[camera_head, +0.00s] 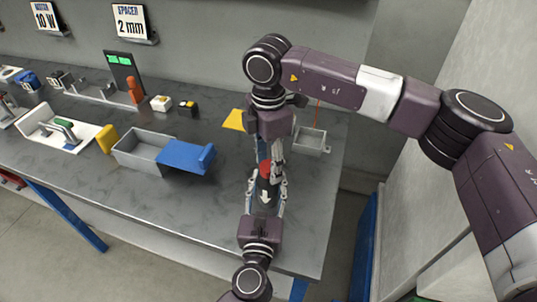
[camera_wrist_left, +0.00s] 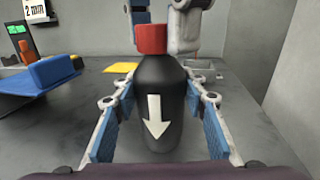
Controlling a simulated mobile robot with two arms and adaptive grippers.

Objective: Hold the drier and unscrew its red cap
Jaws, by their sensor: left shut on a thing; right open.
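The drier is a black bottle (camera_wrist_left: 160,85) with a white arrow pointing down; it stands upright over the bench and also shows in the head view (camera_head: 265,193). My left gripper (camera_wrist_left: 158,95) is shut on its body, with blue pads on both sides. The red cap (camera_wrist_left: 151,39) sits on top of the drier; in the head view the red cap (camera_head: 265,170) is partly hidden by a finger. My right gripper (camera_head: 268,163) comes from above and is open. Its fingers are close about the cap; I cannot tell whether they touch it.
A grey bin (camera_head: 139,149) and a blue part (camera_head: 187,156) lie left of the drier on the bench (camera_head: 160,205). A small grey tray (camera_head: 311,142) and a yellow sheet (camera_head: 234,120) lie behind. Fixtures stand farther left. The front bench surface is clear.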

